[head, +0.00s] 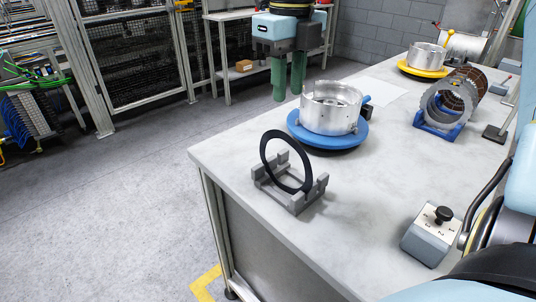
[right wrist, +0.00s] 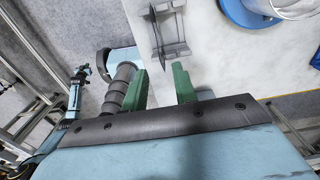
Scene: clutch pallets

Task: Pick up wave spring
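The wave spring appears to be the thin black ring (head: 267,152), standing upright and slightly tilted in a grey cradle (head: 295,203) near the table's left edge. In the right wrist view, the dark ring (right wrist: 167,6) and cradle (right wrist: 175,50) show at the top, partly cut off. My right gripper (head: 288,93), with green fingers, hangs beyond the table's far-left edge, apart from the ring. In the right wrist view, its fingers (right wrist: 160,88) are spread with nothing between them. My left gripper is not in view.
A silver drum (head: 331,110) on a blue round base (head: 327,142) stands behind the ring. A grey control box (head: 430,238) sits at the front right. A blue rack of rings (head: 440,127) and another drum (head: 426,56) stand farther back. The table's middle is clear.

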